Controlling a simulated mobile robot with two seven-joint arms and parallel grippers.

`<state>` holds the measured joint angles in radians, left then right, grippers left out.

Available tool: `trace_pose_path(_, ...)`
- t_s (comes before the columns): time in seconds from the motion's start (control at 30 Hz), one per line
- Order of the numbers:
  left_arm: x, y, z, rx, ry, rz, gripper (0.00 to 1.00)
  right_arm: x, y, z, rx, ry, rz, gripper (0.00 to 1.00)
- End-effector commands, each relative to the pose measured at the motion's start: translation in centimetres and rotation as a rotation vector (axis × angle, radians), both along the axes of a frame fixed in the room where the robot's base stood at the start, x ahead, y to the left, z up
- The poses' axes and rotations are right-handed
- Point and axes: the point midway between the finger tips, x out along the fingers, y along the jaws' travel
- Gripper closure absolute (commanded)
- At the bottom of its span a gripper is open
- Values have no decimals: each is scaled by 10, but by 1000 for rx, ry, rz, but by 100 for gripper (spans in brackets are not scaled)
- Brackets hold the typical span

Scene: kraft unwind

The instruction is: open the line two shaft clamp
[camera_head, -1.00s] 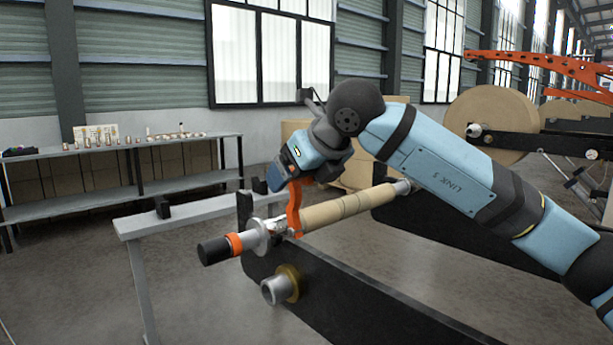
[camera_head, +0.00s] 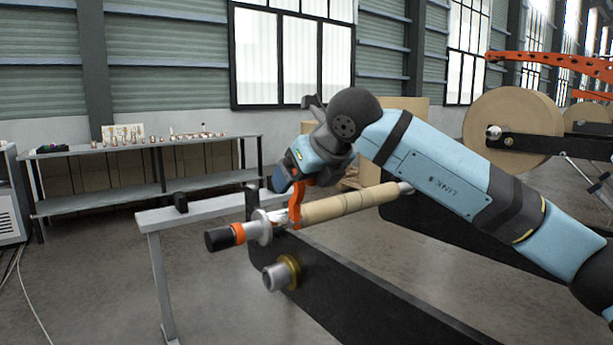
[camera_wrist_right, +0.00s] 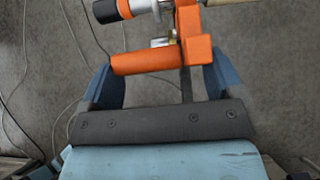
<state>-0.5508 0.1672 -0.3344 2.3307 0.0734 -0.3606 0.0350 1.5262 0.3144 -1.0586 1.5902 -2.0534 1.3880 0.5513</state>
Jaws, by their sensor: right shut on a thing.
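The orange clamp lever (camera_head: 296,207) stands upright at the near end of the shaft, beside a silver collar (camera_head: 263,228). The shaft carries a tan cardboard core (camera_head: 350,203) and ends in a black knob (camera_head: 219,240) with an orange ring. My right gripper (camera_head: 289,178) is shut on the lever's upper end. In the right wrist view the lever's orange cross handle (camera_wrist_right: 147,60) lies between the fingers of the same gripper (camera_wrist_right: 158,76). The clamp's seat is partly hidden behind the lever. My left gripper is out of view.
A black side plate (camera_head: 350,290) with a brass-ringed stub (camera_head: 283,273) lies below the shaft. A grey rail stand (camera_head: 190,212) is to the left. A bench (camera_head: 110,147) with small parts stands behind. A large kraft roll (camera_head: 513,128) is at the right. Open floor lies between.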

Motion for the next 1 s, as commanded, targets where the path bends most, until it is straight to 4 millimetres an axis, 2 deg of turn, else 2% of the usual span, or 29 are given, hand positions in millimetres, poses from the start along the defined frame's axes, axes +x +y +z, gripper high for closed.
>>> trace_pose_path(0.03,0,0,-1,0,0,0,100,-1,2,-9,-9,14,2,55)
trace_pose_path(0.17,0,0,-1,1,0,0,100,-1,2,-9,-9,14,2,55)
trace_pose_path(0.2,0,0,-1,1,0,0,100,-1,2,-9,-9,14,2,6)
trace_pose_path(0.23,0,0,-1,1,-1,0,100,-1,2,-9,-9,13,2,0)
trace_pose_path(0.57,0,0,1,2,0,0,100,-3,-2,1,-4,4,1,0)
trace_pose_path(0.83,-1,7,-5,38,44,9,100,-33,-24,39,-5,4,1,0)
trace_pose_path(1.0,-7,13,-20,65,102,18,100,-55,-39,64,-5,7,1,0)
